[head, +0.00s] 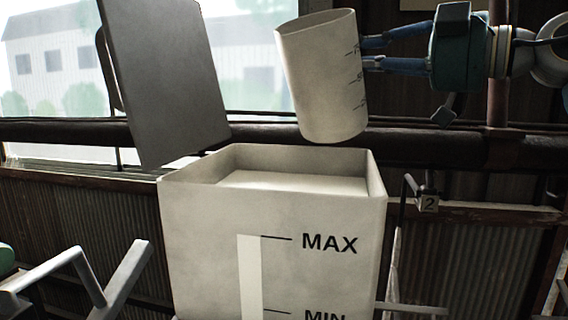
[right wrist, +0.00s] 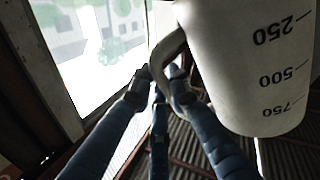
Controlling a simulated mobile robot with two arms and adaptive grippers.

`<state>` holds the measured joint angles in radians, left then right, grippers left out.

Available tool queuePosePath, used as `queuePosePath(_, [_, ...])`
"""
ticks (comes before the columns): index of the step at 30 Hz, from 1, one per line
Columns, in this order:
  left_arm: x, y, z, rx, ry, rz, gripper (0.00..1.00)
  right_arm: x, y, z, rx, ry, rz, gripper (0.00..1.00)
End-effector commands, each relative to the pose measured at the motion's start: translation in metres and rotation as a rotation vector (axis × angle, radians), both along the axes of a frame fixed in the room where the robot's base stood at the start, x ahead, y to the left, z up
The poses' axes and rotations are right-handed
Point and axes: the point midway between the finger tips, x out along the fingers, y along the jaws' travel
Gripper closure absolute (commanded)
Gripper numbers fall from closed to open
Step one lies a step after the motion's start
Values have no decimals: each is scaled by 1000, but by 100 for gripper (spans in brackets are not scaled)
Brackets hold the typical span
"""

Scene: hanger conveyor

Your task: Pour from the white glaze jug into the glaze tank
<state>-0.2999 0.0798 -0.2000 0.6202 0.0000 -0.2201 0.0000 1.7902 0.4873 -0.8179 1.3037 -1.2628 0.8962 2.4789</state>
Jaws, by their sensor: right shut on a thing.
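The white glaze jug (head: 318,80) is above the back right of the glaze tank in the head view, nearly upright and leaning slightly left. Its printed scale faces right, and its contents are hidden. My right gripper (head: 366,52) comes in from the right and is shut on the jug's handle; the handle (right wrist: 165,55) shows between the fingers in the right wrist view. The glaze tank (head: 205,240) is a pale open box with MAX and MIN marks and a white vertical strip reaching about MAX. A pale surface shows inside below its rim. My left gripper is not in view.
A tall grey panel (head: 165,80) stands tilted behind the tank's left side. Grey bars (head: 120,280) are at lower left. A dark rail (head: 70,132) crosses behind, below the window.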

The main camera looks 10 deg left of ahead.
Motion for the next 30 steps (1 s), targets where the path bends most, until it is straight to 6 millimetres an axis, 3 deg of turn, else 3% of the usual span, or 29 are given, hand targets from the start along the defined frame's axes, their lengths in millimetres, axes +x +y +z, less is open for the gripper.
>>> queuePosePath(16, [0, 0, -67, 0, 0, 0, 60, -15, 5, -49, 150, 317, 0, 100])
queuePosePath(30, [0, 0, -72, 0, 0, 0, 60, -17, 7, -52, 180, 385, 1, 100])
